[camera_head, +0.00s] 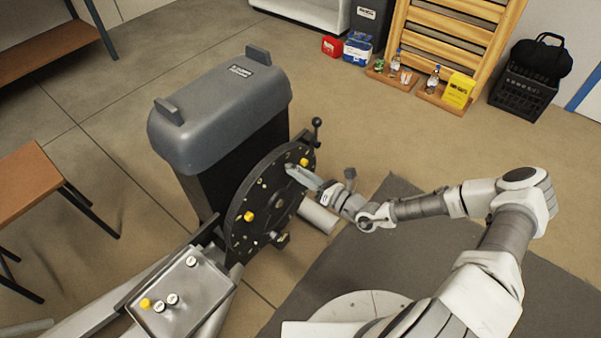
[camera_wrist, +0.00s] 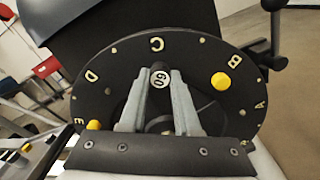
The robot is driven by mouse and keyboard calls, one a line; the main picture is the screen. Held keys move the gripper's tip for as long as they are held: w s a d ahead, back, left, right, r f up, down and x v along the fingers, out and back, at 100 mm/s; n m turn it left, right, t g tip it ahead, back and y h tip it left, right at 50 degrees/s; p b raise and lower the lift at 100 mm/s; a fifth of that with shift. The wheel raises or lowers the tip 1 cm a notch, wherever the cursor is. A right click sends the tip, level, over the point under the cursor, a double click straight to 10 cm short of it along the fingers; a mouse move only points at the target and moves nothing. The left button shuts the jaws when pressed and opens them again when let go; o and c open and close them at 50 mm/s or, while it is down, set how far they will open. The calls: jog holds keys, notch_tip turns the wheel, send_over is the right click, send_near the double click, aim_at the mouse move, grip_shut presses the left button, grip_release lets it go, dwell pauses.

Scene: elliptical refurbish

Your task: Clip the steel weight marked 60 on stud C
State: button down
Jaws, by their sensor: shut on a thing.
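The steel weight marked 60 (camera_wrist: 160,79) is gripped between the two fingertips of my gripper (camera_wrist: 162,90), its numbered face toward the wrist camera. Behind it is the black disc (camera_wrist: 125,70) with letters around its rim; the letter C (camera_wrist: 157,44) is just above the weight. Stud C cannot be made out, perhaps hidden behind the weight or fingers. I cannot tell whether the weight touches the disc. In the head view my gripper (camera_head: 303,178) reaches the disc (camera_head: 262,205) from the right; the weight is not clear there.
A yellow weight (camera_wrist: 221,82) sits near B and another (camera_wrist: 94,125) near E. A metal tray (camera_head: 205,300) at lower left holds several weights. A crank handle (camera_head: 317,124) stands out at the disc's upper right. A grey hooded machine body (camera_head: 215,105) is behind the disc.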

jog(key=shift+w+a, duration=0.25)
dwell(0.3)
jog(key=c, duration=0.5)
grip_release()
jog(key=shift+c, duration=0.2)
jog(key=shift+s, duration=0.1)
jog(key=p+v, duration=0.3)
jog(key=v, duration=1.4)
jog(key=shift+p, duration=0.4)
jog(key=shift+s+d, duration=0.1)
jog(key=shift+d, duration=0.05)
